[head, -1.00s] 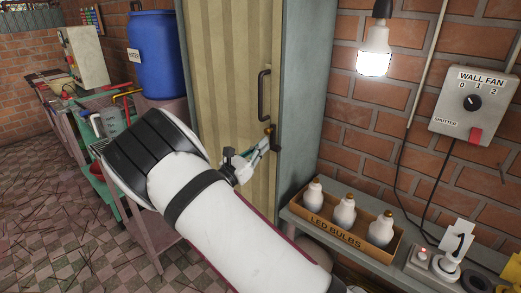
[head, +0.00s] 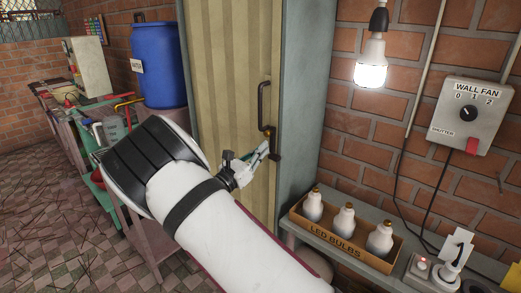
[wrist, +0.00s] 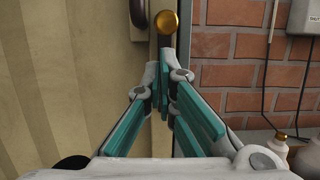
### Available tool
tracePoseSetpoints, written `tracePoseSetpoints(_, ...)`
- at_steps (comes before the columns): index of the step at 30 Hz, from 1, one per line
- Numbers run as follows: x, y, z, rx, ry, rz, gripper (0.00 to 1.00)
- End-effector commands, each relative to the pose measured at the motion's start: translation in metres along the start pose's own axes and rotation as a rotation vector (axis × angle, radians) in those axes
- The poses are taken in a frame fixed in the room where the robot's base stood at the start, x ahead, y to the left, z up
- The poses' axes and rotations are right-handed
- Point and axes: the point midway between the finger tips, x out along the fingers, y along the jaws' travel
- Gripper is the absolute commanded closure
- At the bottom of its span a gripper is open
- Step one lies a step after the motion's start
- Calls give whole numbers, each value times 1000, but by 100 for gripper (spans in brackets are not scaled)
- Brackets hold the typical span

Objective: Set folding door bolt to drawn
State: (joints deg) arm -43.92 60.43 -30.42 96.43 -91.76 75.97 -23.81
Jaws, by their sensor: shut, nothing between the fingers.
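The folding door (head: 228,75) is a beige ribbed panel in a grey-green frame. Its bolt has a round brass knob (wrist: 168,22), seen at the top of the wrist view, on a dark upright part near the door's right edge. In the head view the knob is small, below the dark door handle (head: 262,105). My gripper (wrist: 165,62) is shut and empty, its teal-padded fingers together. Its tips appear just below the knob in the wrist view and close to the bolt in the head view. I cannot tell whether they touch it.
A box of LED bulbs (head: 344,238) stands on a grey shelf to the right, below a lit bulb (head: 371,75). A wall fan switch (head: 469,114) hangs on the brick wall. A blue barrel (head: 158,65) and a cluttered bench are at the left.

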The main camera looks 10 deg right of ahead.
Motion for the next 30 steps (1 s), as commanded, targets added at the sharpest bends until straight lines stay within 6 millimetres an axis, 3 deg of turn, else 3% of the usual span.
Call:
tracePoseSetpoints(4,-4,7,-36,-6,3,-3,100)
tracePoseSetpoints(12,-67,6,-29,-3,4,1,100)
tracePoseSetpoints(20,-99,5,-29,-4,6,-2,100)
tracePoseSetpoints(23,-101,2,-27,2,14,-14,100)
tracePoseSetpoints(26,-89,-14,-21,33,58,-74,100)
tracePoseSetpoints(30,-63,-60,-8,130,187,-239,100)
